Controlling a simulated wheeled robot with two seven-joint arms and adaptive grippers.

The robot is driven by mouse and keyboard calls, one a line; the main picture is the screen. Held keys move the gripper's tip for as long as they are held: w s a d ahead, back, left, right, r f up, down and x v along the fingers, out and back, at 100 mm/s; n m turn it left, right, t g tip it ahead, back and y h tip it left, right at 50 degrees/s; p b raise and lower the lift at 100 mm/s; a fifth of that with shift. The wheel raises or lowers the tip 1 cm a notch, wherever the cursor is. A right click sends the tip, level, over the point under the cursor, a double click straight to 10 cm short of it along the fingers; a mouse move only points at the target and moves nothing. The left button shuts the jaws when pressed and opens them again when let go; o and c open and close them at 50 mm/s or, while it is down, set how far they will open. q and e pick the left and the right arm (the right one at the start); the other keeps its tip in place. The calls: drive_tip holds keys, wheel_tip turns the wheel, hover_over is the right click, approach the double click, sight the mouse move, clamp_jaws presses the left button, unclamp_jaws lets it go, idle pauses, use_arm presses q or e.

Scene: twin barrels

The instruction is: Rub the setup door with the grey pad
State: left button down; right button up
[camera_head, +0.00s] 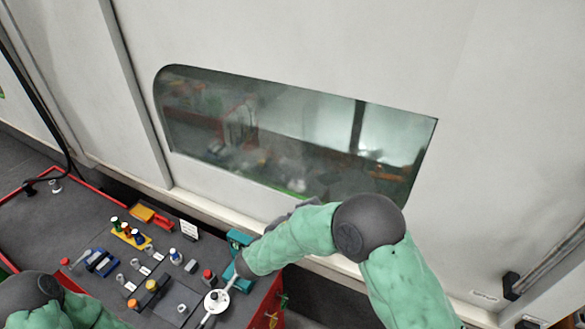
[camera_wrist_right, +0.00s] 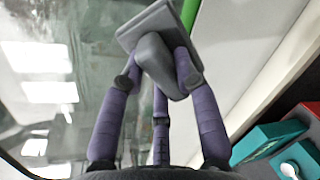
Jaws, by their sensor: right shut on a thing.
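The setup door (camera_head: 480,130) is a large white panel with a dark, reflective window (camera_head: 290,140) that has rounded left corners. The window glass also fills the left of the right wrist view (camera_wrist_right: 50,70). My right gripper (camera_wrist_right: 158,60) has purple fingers shut on the handle of the grey pad (camera_wrist_right: 165,18). In the head view the right gripper (camera_head: 295,209) is by the window's lower edge, mostly hidden by my green arm. The pad is near the glass; I cannot tell if it touches.
A dark, red-edged bench (camera_head: 75,200) below the door carries several small tools and fittings. A teal block (camera_head: 238,240) and a round white piece (camera_head: 216,301) are close to my right forearm. A rail (camera_head: 545,270) runs at the lower right. The door face above is clear.

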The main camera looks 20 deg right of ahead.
wheel_tip(320, 180, up, 13)
drive_tip(key=w+a+n+t+p, duration=0.1)
drive_tip(key=a+t+p, duration=0.2)
drive_tip(key=p+x, duration=0.1)
drive_tip(key=x, duration=0.5)
drive_tip(key=shift+d+r, duration=0.2)
drive_tip(key=shift+d, duration=0.05)
drive_tip(key=shift+b+x, duration=0.4)
drive_tip(key=shift+x, duration=0.6)
idle(0.4)
drive_tip(key=shift+s, duration=0.1)
